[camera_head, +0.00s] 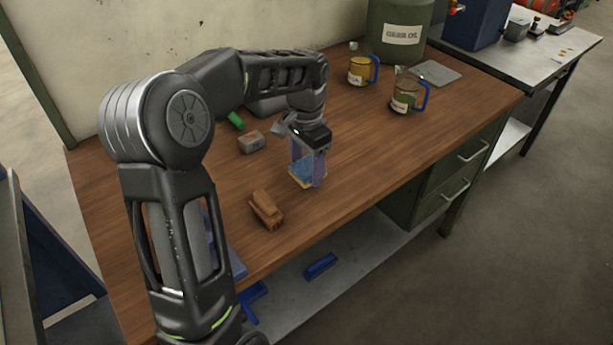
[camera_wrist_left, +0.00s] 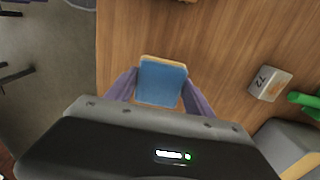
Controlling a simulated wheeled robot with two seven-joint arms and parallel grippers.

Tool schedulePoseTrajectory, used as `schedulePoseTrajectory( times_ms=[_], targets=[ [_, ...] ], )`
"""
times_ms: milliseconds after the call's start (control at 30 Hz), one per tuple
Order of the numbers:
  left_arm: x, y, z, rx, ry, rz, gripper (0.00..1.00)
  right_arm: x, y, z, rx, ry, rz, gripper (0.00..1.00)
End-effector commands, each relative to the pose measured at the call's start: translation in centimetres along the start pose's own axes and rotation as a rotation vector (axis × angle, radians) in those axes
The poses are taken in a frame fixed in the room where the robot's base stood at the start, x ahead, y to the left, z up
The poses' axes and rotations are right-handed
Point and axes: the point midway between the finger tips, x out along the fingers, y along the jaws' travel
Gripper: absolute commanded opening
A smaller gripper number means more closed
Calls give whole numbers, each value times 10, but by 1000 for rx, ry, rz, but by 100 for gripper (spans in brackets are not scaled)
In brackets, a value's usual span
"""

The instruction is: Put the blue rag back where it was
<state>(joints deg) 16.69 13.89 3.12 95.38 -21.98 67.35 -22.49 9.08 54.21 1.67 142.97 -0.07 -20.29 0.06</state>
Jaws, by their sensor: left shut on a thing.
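The blue rag (camera_head: 305,172) shows as a flat, square blue piece with a tan edge, over the wooden bench (camera_head: 400,150). My left gripper (camera_head: 307,176) points down and is shut on it, with a purple finger on either side. In the left wrist view the blue rag (camera_wrist_left: 162,82) sits between the two purple fingers of my left gripper (camera_wrist_left: 161,88). I cannot tell whether the rag touches the bench top. My right gripper is not in view.
A brown wooden brush-like block (camera_head: 266,209) lies in front left of the rag, and a grey block (camera_head: 251,142) behind left. The bench's right part is clear.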

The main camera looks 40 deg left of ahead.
Motion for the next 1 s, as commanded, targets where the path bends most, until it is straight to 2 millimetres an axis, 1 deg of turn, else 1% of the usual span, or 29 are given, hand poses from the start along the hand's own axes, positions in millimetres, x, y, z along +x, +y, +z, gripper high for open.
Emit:
schedulePoseTrajectory(
  times_ms=[200, 300, 567, 700, 733, 967, 1000],
  targets=[
    [26, 0, 1, 1, -4, 2, 29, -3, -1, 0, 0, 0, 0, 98],
    [36, 0, 1, 1, -3, 1, 29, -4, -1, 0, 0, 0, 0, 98],
    [37, 0, 0, 0, -1, 0, 29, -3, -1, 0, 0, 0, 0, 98],
    [41, 0, 0, 0, -1, 0, 29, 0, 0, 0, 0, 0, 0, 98],
    [40, 0, 0, 0, -1, 0, 63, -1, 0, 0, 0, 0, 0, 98],
    [40, 0, 0, 0, -1, 1, 82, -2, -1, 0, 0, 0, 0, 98],
    [40, 0, 0, 0, -1, 1, 83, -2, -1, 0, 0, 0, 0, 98]
  ],
)
